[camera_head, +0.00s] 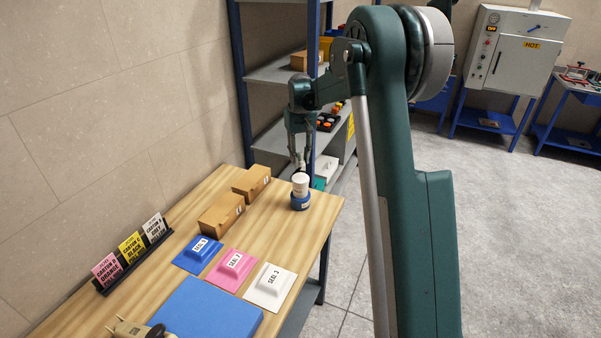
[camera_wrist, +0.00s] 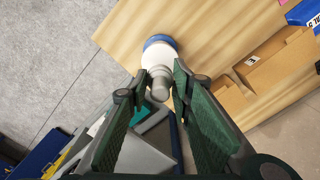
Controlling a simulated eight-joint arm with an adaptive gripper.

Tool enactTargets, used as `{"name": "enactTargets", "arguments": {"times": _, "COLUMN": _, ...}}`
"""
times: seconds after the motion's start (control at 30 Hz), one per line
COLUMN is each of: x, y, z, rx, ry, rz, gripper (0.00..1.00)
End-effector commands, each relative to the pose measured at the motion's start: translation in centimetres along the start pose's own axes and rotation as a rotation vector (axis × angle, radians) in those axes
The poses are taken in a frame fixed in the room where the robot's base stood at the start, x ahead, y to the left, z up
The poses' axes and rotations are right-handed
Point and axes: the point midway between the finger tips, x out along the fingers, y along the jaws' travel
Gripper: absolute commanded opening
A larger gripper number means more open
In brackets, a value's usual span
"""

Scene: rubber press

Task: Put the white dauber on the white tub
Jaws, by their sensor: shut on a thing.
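The white dauber (camera_head: 300,181) is upright near the table's right end, directly over a round blue container (camera_head: 300,202) with a pale label. My gripper (camera_head: 300,160) is above it, pointing down. In the wrist view, my gripper (camera_wrist: 161,84) is shut on the dauber's narrow grey-white knob, and the dauber's wider white body (camera_wrist: 158,58) shows beyond the fingertips. A blue rim (camera_wrist: 160,40) shows behind that body. Whether the dauber touches the blue container or hangs just above it, I cannot tell. I cannot make out a separate plain white tub.
Two cardboard boxes (camera_head: 221,213) stand left of the dauber. Blue, pink and white seal plates (camera_head: 268,287) lie in front, near a blue mat (camera_head: 207,314). A sign rack (camera_head: 133,257) stands by the wall. Shelves (camera_head: 278,73) rise behind the table's far end.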

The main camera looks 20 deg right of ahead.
Motion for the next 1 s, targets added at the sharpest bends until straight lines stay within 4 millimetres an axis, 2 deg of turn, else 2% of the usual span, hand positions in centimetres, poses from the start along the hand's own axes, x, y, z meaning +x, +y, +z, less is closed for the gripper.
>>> {"name": "enactTargets", "arguments": {"times": 0.2, "x": 2.4, "y": 0.0, "z": 0.0, "rx": 0.000, "ry": 0.000, "rz": 0.000, "gripper": 0.11}}
{"name": "enactTargets", "arguments": {"times": 0.67, "x": 3.0, "y": 0.0, "z": 0.0, "rx": 0.000, "ry": 0.000, "rz": 0.000, "gripper": 0.11}}
{"name": "enactTargets", "arguments": {"times": 1.0, "x": 6.2, "y": 0.0, "z": 0.0, "rx": 0.000, "ry": 0.000, "rz": 0.000, "gripper": 0.11}}
